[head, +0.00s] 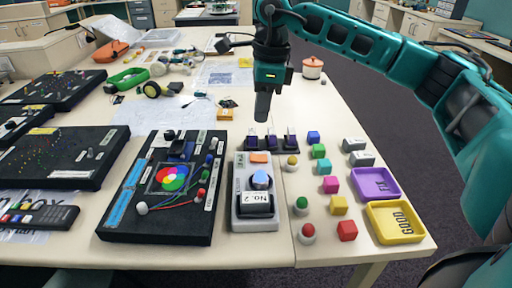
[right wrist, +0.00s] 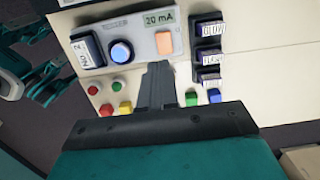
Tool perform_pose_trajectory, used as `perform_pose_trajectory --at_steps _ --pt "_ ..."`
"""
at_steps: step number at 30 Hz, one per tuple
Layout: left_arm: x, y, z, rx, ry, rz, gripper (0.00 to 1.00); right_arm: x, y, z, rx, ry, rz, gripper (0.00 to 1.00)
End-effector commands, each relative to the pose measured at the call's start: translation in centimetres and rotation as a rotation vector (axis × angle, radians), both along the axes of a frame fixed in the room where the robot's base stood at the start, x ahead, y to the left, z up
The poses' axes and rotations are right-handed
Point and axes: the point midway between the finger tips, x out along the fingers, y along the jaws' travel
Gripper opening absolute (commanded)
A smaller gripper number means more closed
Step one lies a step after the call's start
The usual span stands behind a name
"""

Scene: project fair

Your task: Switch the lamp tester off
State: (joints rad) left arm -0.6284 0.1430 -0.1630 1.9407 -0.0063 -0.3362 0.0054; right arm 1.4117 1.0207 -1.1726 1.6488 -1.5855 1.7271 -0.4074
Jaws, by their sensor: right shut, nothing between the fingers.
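The lamp tester appears to be the grey box (head: 240,214) at the middle of the table in the head view. It carries an orange block-like part (head: 259,157), a blue dome (head: 260,181) and a dark part labelled "No.2" (head: 256,204). The right wrist view shows its orange part (right wrist: 164,43), blue dome (right wrist: 121,52) and a "20 mA" label (right wrist: 159,18). My right gripper (head: 262,117) is shut and empty, pointing down beyond the box's far end. In the wrist view its fingertips (right wrist: 158,68) appear just beside the orange part; contact cannot be told. My left gripper is out of view.
Three dark purple-topped pieces (head: 271,142) stand just beyond the box. A black board with a colour disc (head: 126,222) lies to its left. Small coloured blocks and knobs, a purple tray (head: 394,189) and a yellow tray (head: 424,229) are to its right.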

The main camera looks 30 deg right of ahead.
Motion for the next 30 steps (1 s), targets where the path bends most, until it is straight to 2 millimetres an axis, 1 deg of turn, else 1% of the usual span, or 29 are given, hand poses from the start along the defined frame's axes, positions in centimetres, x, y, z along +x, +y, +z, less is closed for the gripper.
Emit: perform_pose_trajectory --at_steps 1,6,9,13,15,19,30 --pt "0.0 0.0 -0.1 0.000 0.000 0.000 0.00 0.0 0.1 -1.3 -0.001 0.005 0.000 0.00" --pt "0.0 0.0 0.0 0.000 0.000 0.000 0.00 0.2 0.5 -5.0 -0.001 0.004 0.000 0.00" --pt "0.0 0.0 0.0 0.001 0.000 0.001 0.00 0.4 0.7 -6.8 -0.001 0.003 0.001 0.00" --pt "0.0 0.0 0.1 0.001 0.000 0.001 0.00 0.5 0.9 -8.7 -0.001 0.003 0.000 0.00" --pt "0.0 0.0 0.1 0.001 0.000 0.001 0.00 0.6 0.9 -9.4 0.000 0.001 -0.001 0.00" --pt "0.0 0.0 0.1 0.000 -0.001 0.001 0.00 0.6 1.0 -10.1 0.000 0.000 -0.001 0.00" --pt "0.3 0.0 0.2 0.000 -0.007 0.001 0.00 0.6 1.1 -10.4 0.000 0.000 -0.001 0.00"
